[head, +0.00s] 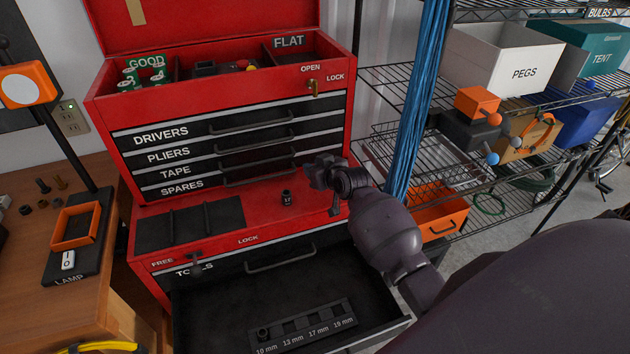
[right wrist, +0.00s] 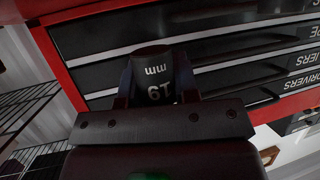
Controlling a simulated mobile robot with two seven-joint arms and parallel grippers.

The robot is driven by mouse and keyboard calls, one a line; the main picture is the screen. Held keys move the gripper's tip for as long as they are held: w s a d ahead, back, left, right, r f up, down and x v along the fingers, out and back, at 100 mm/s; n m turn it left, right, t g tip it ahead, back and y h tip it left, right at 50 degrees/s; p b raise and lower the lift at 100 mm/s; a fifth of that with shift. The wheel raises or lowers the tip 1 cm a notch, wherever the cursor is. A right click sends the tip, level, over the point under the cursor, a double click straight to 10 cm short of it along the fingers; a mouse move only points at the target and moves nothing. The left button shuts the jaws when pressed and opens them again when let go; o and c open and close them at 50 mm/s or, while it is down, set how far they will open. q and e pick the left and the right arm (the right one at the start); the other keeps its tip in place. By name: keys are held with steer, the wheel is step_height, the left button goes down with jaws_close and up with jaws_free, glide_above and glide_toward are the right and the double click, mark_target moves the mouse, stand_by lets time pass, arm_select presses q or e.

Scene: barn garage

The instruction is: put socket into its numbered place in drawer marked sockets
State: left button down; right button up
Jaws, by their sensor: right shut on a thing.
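My right gripper (head: 326,174) is above the red ledge of the tool chest, in front of the drawer fronts. In the right wrist view it is shut on a dark socket (right wrist: 154,74), whose white marking appears upside down and reads 19 mm. A socket (head: 263,334) stands at the 10 mm place. My left gripper is not in view.
Closed drawers (head: 235,135) marked DRIVERS, PLIERS, TAPE and SPARES rise behind the ledge. A dark mat (head: 190,225) lies on its left. A bundle of blue cables (head: 418,100) hangs close right of my right gripper, before wire shelves. A wooden bench (head: 25,260) stands left.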

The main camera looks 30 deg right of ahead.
steer(key=shift+f, duration=2.25)
steer(key=shift+f, duration=0.15)
steer(key=o, duration=1)
steer(key=shift+f, duration=0.1)
